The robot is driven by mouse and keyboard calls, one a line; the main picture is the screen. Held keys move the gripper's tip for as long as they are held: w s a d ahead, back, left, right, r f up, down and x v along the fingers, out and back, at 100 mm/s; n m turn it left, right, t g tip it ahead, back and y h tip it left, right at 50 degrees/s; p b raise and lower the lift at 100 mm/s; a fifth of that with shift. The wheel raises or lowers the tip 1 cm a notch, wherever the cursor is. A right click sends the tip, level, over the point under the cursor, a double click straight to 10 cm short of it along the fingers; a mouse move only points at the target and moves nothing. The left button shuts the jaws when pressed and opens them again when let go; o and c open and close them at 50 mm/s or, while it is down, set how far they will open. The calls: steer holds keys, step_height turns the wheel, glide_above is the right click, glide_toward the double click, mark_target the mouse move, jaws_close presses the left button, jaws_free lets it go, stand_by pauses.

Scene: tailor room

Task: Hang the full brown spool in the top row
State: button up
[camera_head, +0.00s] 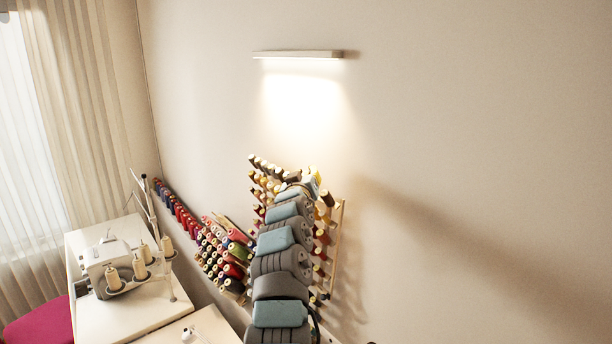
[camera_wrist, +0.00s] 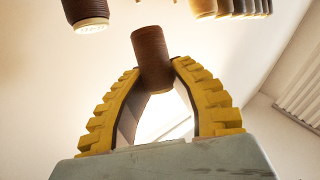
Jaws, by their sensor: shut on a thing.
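A brown spool (camera_wrist: 152,56) is held between the yellow fingertips of my gripper (camera_wrist: 156,76) in the wrist view. The fingers are shut on its sides, and its pale end shows at the bottom. In the head view my arm reaches up in front of a wall rack of spools (camera_head: 257,178), and my gripper (camera_head: 313,180) is small near the rack's top, mostly hidden by the arm. The held spool cannot be made out there. Whether it touches a peg cannot be told.
Another brown spool (camera_wrist: 88,14) is at the upper left of the wrist view, apart from the held one. A row of tan and dark spools (camera_wrist: 230,8) is at the upper right. A lower rack of colored spools (camera_head: 222,250) and a sewing machine (camera_head: 110,268) stand left of my arm.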

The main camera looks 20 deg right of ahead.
steer(key=shift+w+d+f+b, duration=0.2)
steer(key=shift+d+f+b, duration=0.3)
steer(key=shift+f+b, duration=0.55)
steer(key=shift+w+d+f+b, duration=0.15)
steer(key=shift+d+f+b, duration=0.45)
steer(key=shift+b, duration=0.75)
steer(key=shift+w+d+f+b, duration=0.2)
steer(key=shift+d+f+b, duration=0.25)
steer(key=shift+f+b, duration=0.6)
stand_by(0.5)
steer(key=o, duration=0.8)
steer(key=shift+r, duration=0.15)
steer(key=shift+o, duration=0.4)
steer(key=shift+d, duration=0.15)
steer(key=shift+s+a, duration=0.2)
steer(key=shift+a, duration=0.1)
steer(key=shift+s+a+r, duration=0.1)
steer(key=shift+s, duration=0.2)
steer(key=v, duration=0.6)
steer(key=shift+a+r, duration=0.4)
steer(key=shift+a, duration=0.1)
